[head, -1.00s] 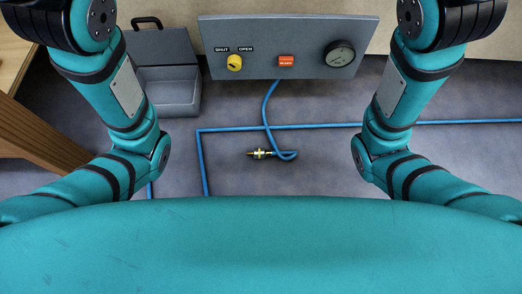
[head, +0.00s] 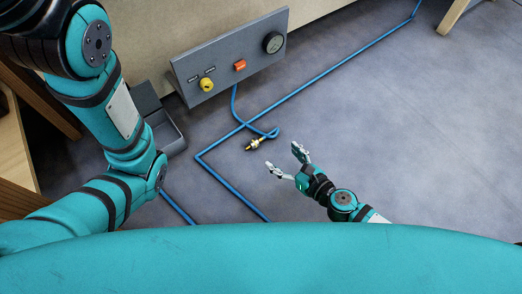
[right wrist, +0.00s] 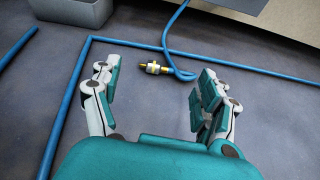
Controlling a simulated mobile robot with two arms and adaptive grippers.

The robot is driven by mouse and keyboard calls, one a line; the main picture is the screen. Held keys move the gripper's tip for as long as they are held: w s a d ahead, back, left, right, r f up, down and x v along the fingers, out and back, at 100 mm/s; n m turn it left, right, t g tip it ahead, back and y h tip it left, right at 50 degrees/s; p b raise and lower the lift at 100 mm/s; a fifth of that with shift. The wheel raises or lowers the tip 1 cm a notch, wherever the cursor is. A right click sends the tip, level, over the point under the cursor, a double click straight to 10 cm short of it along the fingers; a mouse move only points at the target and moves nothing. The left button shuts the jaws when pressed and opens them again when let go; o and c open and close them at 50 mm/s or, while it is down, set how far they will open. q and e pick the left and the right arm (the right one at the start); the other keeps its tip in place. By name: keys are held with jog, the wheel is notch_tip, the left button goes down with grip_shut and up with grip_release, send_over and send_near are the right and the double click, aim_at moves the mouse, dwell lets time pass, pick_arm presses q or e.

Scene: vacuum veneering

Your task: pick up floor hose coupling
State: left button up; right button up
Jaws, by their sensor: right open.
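The brass hose coupling (head: 253,145) lies on the grey floor at the end of a looped blue hose (head: 270,134). My right gripper (head: 283,157) is low over the floor, just to the right of and nearer than the coupling, open and empty, its fingers pointing toward it. In the right wrist view the coupling (right wrist: 153,68) lies beyond the open fingertips (right wrist: 150,82), between them and apart from both. My left arm shows at the left of the head view, but its gripper is not in view.
A grey panel (head: 222,72) with a yellow knob (head: 206,85), an orange switch (head: 240,65) and a gauge (head: 273,43) stands behind the coupling. A grey open box (head: 166,137) is at the left. Another blue hose (head: 345,71) crosses the floor. The floor at right is clear.

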jog(key=shift+s+d+f+n+h, duration=0.2)
jog(key=shift+s+d+f, duration=0.1)
jog(key=shift+s+f, duration=0.3)
jog(key=shift+s+d+f+n+h, duration=0.2)
jog(key=shift+s+d+f, duration=0.1)
jog(key=shift+s+f, duration=0.25)
jog(key=b, duration=0.4)
send_near(257, 141)
jog(key=x, duration=0.3)
jog(key=shift+w+a, duration=0.1)
jog(key=shift+a, duration=0.2)
jog(key=shift+w+a+f+b, duration=0.1)
jog(key=shift+w+a+b, duration=0.05)
jog(key=shift+w+b, duration=0.2)
jog(key=b+x, duration=0.3)
jog(key=x, duration=0.1)
jog(key=shift+w+f+b, duration=0.15)
jog(key=shift+f+b, duration=0.15)
jog(key=shift+b, duration=0.1)
jog(key=shift+w+a, duration=0.1)
jog(key=shift+w, duration=0.1)
jog(key=shift+r, duration=0.1)
jog(key=c, duration=1.3)
jog(key=shift+o, duration=0.2)
